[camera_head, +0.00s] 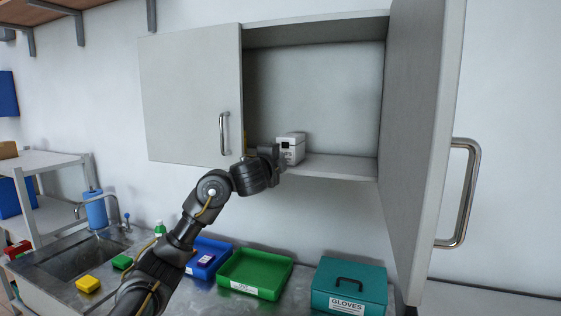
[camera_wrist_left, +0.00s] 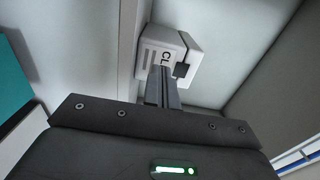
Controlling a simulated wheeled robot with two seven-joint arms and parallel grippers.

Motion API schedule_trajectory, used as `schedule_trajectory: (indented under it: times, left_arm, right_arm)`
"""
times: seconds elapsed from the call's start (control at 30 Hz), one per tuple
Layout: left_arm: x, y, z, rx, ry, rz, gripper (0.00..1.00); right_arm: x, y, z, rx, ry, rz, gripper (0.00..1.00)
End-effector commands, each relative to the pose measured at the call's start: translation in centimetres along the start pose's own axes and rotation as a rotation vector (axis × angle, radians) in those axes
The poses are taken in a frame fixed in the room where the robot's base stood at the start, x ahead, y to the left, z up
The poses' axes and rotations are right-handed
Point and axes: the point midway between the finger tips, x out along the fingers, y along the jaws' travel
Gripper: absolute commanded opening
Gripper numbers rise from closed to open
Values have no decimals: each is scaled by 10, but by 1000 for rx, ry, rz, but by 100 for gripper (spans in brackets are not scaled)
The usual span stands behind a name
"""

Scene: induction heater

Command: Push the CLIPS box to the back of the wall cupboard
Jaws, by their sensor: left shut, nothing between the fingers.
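The CLIPS box (camera_head: 293,145) is a small white box on the shelf of the wall cupboard (camera_head: 312,14), near the left side of the open compartment. In the left wrist view the box (camera_wrist_left: 183,48) shows the letters "CL"; the rest of its label is hidden behind my fingers. My left gripper (camera_head: 281,158) is shut and empty, right in front of the box. In the left wrist view my fingertips (camera_wrist_left: 170,72) overlap the box's front; I cannot tell whether they touch it. My right gripper is not in view.
The cupboard's right door (camera_head: 420,130) stands open toward me; its left door (camera_head: 190,95) covers the left part. The shelf right of the box is bare. Below are a green tray (camera_head: 254,274), a blue tray (camera_head: 208,256) and a teal GLOVES box (camera_head: 349,284).

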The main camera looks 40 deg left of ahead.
Motion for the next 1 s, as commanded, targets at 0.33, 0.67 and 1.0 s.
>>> schedule_trajectory:
  times: [0.33,0.67,1.0]
  left_arm:
    - [16,0,0,2,1,0,0]
    - [22,2,0,-2,1,0,0]
    - [49,0,0,1,1,-1,0]
  right_arm:
    - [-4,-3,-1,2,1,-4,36]
    - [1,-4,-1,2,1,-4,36]
    - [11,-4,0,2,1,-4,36]
